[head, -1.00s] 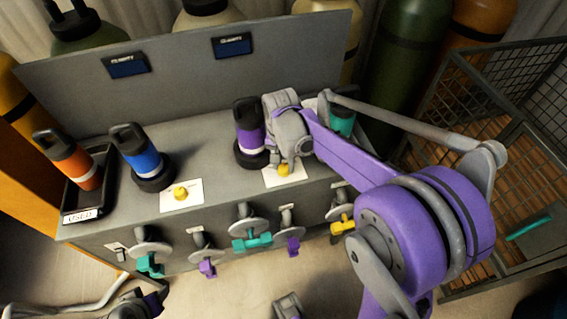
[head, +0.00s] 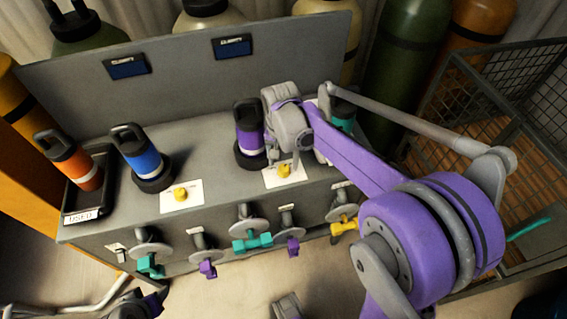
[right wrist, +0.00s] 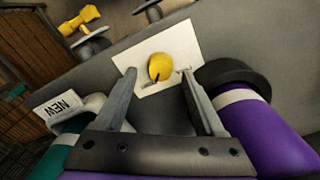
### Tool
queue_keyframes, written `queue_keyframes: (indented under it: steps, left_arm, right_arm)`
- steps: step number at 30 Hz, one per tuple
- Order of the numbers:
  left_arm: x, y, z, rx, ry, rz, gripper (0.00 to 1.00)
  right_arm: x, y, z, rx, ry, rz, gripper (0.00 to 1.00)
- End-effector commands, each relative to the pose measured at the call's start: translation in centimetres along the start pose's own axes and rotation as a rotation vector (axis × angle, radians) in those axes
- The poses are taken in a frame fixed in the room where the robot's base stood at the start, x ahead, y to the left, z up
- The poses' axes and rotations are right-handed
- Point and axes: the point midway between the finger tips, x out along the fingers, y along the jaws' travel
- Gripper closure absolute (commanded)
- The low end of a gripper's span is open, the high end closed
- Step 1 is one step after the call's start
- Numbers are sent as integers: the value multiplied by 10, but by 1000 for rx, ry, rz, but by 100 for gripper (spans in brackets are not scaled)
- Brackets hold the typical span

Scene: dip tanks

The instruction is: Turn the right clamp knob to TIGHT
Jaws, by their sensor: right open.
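The right clamp knob (head: 284,170) is a yellow knob on a white card on the grey bench top. It also shows in the right wrist view (right wrist: 160,67), with a dark pointer mark on its lower side; the card's lettering is too small to read. My right gripper (right wrist: 157,72) is open, one finger on each side of the knob in that view. I see no contact with the knob. In the head view the right gripper (head: 291,157) hangs just above and behind the knob, its fingers partly hidden. Grey and purple parts of my left arm show at the bottom edge; its jaws cannot be made out.
A purple bottle (head: 250,130) in a dark holder stands close left of my right gripper, a teal bottle (head: 343,119) close right. Another yellow knob (head: 180,193), a blue bottle (head: 141,155) and a USED tray (head: 82,213) are farther left. Valves line the bench front.

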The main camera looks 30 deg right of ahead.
Motion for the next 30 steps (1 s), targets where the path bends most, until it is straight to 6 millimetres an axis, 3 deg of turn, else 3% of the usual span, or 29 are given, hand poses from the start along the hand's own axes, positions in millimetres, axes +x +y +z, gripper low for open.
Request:
queue_keyframes:
  steps: [6, 12, 18, 30]
  left_arm:
    - [-6, 0, -4, 0, 2, 0, 46]
    - [-8, 0, -5, 0, 3, 0, 46]
    - [-9, 0, -6, 0, 3, 0, 46]
    - [-9, 0, -6, 0, 3, 0, 46]
  right_arm:
    - [-47, 0, 0, 0, 0, 0, 29]
    - [-77, 0, 0, 0, 0, 0, 29]
    - [-87, 0, 0, 1, 0, 0, 29]
    - [-87, 0, 0, 0, 0, 0, 29]
